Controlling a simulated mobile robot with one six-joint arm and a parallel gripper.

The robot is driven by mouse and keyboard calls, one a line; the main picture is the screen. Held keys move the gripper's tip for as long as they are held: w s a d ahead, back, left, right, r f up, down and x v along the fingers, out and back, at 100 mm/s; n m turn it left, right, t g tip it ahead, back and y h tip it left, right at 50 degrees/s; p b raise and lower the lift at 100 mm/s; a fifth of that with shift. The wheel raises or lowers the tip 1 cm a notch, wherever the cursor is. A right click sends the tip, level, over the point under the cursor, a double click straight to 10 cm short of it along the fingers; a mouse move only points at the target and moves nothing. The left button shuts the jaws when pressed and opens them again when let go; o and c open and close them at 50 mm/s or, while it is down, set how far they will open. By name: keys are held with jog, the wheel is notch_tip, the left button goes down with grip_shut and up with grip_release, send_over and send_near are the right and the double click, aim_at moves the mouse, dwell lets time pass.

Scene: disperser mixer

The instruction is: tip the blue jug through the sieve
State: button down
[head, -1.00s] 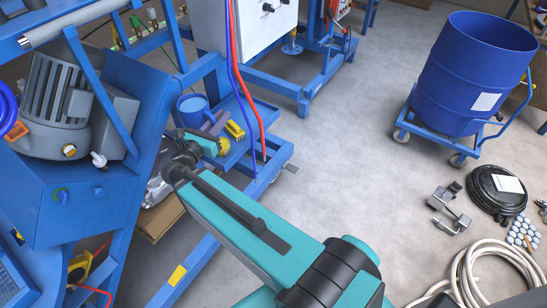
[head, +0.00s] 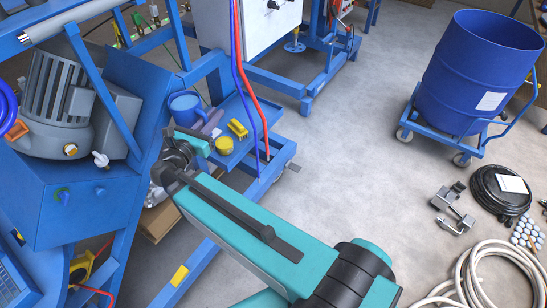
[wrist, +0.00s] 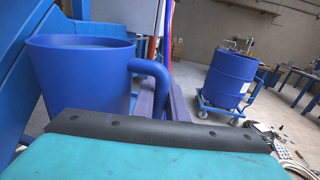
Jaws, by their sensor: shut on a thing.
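The blue jug (head: 186,106) is at the left of centre in the head view, above the end of the blue shelf. Its side handle faces right in the wrist view, where the jug (wrist: 85,75) fills the upper left and looks roughly upright. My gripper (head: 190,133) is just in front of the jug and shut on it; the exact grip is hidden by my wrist. In the wrist view a teal and black part of my gripper (wrist: 150,130) covers the jug's lower part. I cannot make out a sieve in either view.
A yellow brush (head: 238,129) and a round yellow thing (head: 224,145) lie on the blue shelf (head: 258,112). Red and blue hoses (head: 250,75) hang close right of the jug. The machine frame with a grey motor (head: 65,90) stands left. A blue drum (head: 472,75) is far right.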

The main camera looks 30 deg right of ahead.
jog(key=shift+a+r, duration=0.1)
jog(key=shift+s+d, duration=0.1)
jog(key=shift+d, duration=0.65)
dwell(2.1)
jog(key=shift+d, duration=0.1)
dwell(1.9)
